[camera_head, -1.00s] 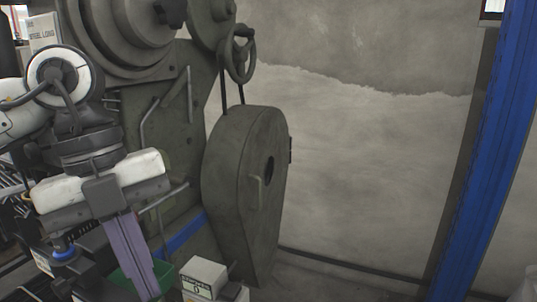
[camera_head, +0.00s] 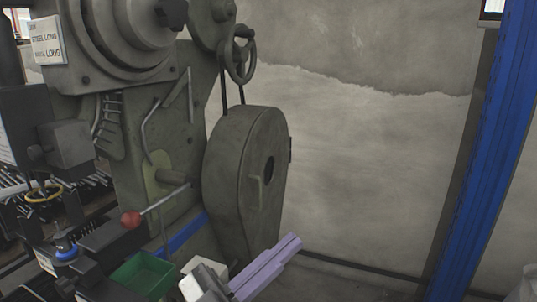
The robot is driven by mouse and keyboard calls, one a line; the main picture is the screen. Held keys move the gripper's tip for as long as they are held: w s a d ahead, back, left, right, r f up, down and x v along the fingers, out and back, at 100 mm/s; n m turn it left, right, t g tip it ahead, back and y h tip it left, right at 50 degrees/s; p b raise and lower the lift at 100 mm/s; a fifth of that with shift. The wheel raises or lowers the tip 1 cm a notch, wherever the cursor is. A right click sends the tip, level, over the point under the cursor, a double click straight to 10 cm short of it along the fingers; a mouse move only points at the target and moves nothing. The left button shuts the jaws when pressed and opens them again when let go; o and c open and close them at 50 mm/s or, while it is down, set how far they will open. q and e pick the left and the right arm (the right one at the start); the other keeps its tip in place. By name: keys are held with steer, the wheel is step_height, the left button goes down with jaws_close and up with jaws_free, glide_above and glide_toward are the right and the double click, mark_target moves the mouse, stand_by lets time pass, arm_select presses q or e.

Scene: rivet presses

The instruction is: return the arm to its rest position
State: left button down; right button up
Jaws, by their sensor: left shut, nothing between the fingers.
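My left gripper (camera_head: 292,243) is low in the head view, at the bottom middle. Its two lilac fingers lie together, pointing up and to the right, with nothing between them. Its white body (camera_head: 203,284) is cut off by the bottom edge. The fingers show in front of the lower part of the press's grey rounded guard (camera_head: 236,190); I cannot tell the gap. My right gripper is not in view.
The large grey press (camera_head: 130,45) fills the left, with a red-knobbed lever (camera_head: 131,219) and a handwheel (camera_head: 240,62). A green bin (camera_head: 144,274) stands left of my gripper. A blue post (camera_head: 487,150) stands at right. The space before the wall looks clear.

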arm_select(q)
steer(key=a+f+n+t+y, duration=0.1)
steer(key=a+f+n+y, duration=0.35)
steer(key=f, duration=0.35)
steer(key=a+f+n+t+y, duration=0.1)
steer(key=a+f+n+y, duration=0.2)
steer(key=f+y, duration=0.35)
steer(key=a+f+n+t+y, duration=0.2)
steer(key=a+f+n+y, duration=0.15)
steer(key=f, duration=0.65)
steer(key=s+a+f+n+g+y, duration=0.1)
steer(key=s+a+f+g+y, duration=0.1)
steer(key=s+f, duration=0.6)
steer(key=s+a+f+n+g+y, duration=0.1)
steer(key=s+a+f+g, duration=0.3)
steer(key=s+f, duration=0.4)
step_height(320, 180, down, 2)
steer(key=shift+s+a+f+n+g+y, duration=0.15)
steer(key=shift+a+f+n+g+y, duration=0.2)
steer(key=shift+g, duration=0.35)
steer(key=shift+d+r, duration=0.1)
steer(key=shift+d, duration=0.05)
